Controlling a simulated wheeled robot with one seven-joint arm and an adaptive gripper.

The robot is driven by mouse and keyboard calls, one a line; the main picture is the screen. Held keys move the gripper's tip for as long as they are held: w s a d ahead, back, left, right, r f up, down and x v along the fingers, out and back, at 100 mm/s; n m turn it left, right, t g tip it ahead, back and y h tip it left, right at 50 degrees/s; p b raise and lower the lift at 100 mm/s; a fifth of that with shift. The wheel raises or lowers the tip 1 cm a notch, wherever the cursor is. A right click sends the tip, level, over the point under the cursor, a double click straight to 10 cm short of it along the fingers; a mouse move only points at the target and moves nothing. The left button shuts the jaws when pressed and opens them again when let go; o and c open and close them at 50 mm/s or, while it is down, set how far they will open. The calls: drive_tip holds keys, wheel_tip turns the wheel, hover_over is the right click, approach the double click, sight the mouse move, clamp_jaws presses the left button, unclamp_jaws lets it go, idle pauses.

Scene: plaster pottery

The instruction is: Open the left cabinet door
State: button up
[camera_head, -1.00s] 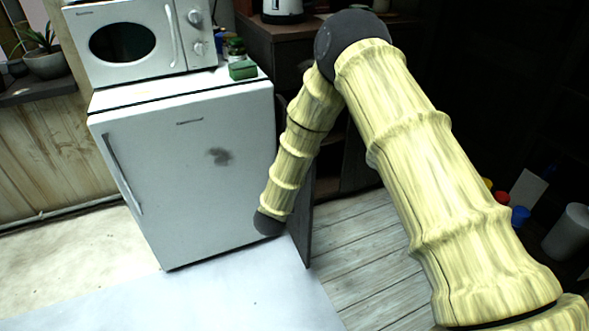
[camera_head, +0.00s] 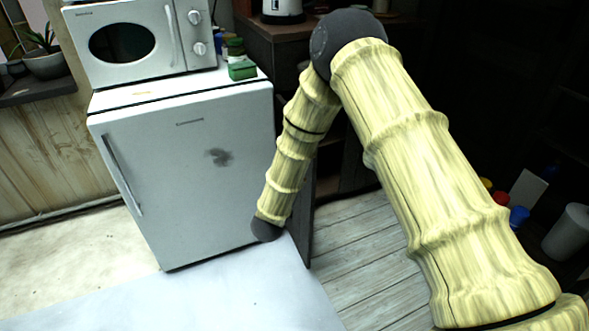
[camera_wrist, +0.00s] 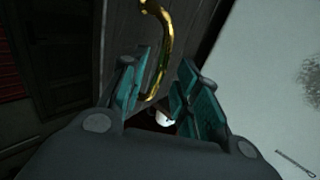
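The left cabinet door (camera_head: 303,230) is a dark panel in the head view. It stands swung out from the dark wooden cabinet (camera_head: 262,42), beside the fridge, partly hidden by my arm. In the wrist view the dark door panel (camera_wrist: 182,42) carries a curved gold handle (camera_wrist: 164,30). My gripper (camera_wrist: 160,92) is open, with teal finger pads apart. The handle's near end reaches the gap between the fingers, close to the left one; I cannot tell whether they touch. The gripper is hidden in the head view.
Cups (camera_head: 519,216) and a white cylinder (camera_head: 569,232) lie at right. Wooden floor (camera_head: 365,245) is clear.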

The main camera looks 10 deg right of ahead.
drive_tip(key=v, duration=1)
drive_tip(key=shift+f, duration=0.1)
drive_tip(key=s+d+f+n+g+y, duration=0.1)
drive_tip(key=s+d+f+y, duration=0.1)
drive_tip(key=f, duration=0.4)
drive_tip(key=s+d+f+n+g+y, duration=0.1)
drive_tip(key=s+d+f+g, duration=0.15)
drive_tip(key=f, duration=0.25)
drive_tip(key=s+d+f+n+g+y, duration=0.1)
drive_tip(key=s+d+f+g, duration=0.3)
drive_tip(key=s, duration=0.5)
drive_tip(key=s+d+f+n+g+y, duration=0.1)
drive_tip(key=s+f+g+y, duration=0.1)
drive_tip(key=s+f, duration=0.55)
drive_tip(key=s+d+f+n+g+y, duration=0.1)
drive_tip(key=s+d+f+g, duration=0.3)
drive_tip(key=s, duration=0.6)
drive_tip(key=s+d+f+g, duration=0.1)
drive_tip(key=s+g, duration=0.2)
drive_tip(key=s, duration=0.8)
wheel_tip(320, 180, up, 20)
drive_tip(key=p, duration=2)
drive_tip(key=shift+f+y, duration=0.2)
drive_tip(key=shift+y, duration=0.2)
